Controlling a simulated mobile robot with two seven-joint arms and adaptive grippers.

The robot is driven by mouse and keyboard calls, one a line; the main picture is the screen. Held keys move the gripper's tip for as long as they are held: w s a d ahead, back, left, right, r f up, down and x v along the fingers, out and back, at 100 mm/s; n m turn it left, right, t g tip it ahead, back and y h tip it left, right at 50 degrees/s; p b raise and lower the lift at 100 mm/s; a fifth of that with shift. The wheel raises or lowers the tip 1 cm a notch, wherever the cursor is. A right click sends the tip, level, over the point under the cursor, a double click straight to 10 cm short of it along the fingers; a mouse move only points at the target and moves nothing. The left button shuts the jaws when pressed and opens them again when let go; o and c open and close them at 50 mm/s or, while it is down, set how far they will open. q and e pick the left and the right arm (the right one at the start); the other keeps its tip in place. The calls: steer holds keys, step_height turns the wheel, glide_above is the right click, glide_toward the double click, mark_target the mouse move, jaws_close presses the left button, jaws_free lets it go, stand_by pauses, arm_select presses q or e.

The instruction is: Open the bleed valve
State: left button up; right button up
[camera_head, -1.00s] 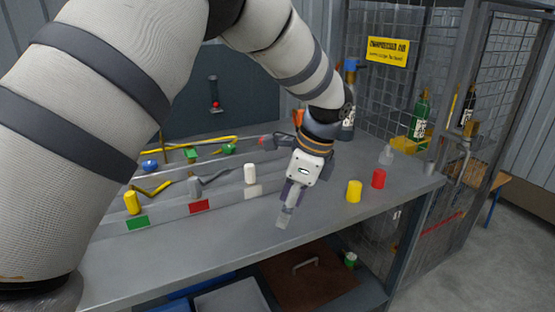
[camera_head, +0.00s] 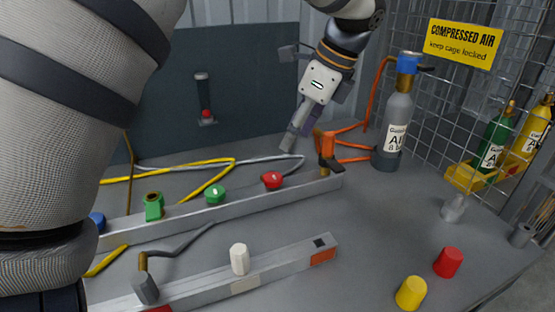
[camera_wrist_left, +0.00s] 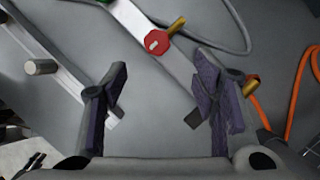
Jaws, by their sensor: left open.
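Two knobs stand on the rear metal rail: a green valve knob (camera_head: 215,194) and a red valve knob (camera_head: 272,180). No label shows which is the bleed valve. The red knob also shows in the left wrist view (camera_wrist_left: 157,42), with a brass stub beside it. My left gripper (camera_head: 289,139) is open and empty, pointing down over the bench behind the red knob in the head view. In the left wrist view its fingers (camera_wrist_left: 160,95) are wide apart, with the red knob beyond the gap and not touched. My right gripper is not in view.
A grey cylinder (camera_head: 396,122) stands behind. A front rail (camera_head: 195,290) holds a white peg (camera_head: 239,259). Yellow (camera_head: 411,293) and red (camera_head: 448,262) caps stand right.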

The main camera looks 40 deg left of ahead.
mark_target(273, 175)
arm_select(q)
steer(key=x, duration=1.1)
steer(key=shift+s+d+f, duration=0.1)
steer(key=shift+s+f, duration=0.05)
steer(key=shift+s, duration=0.1)
steer(key=shift+c, duration=0.3)
steer(key=c, duration=1.1)
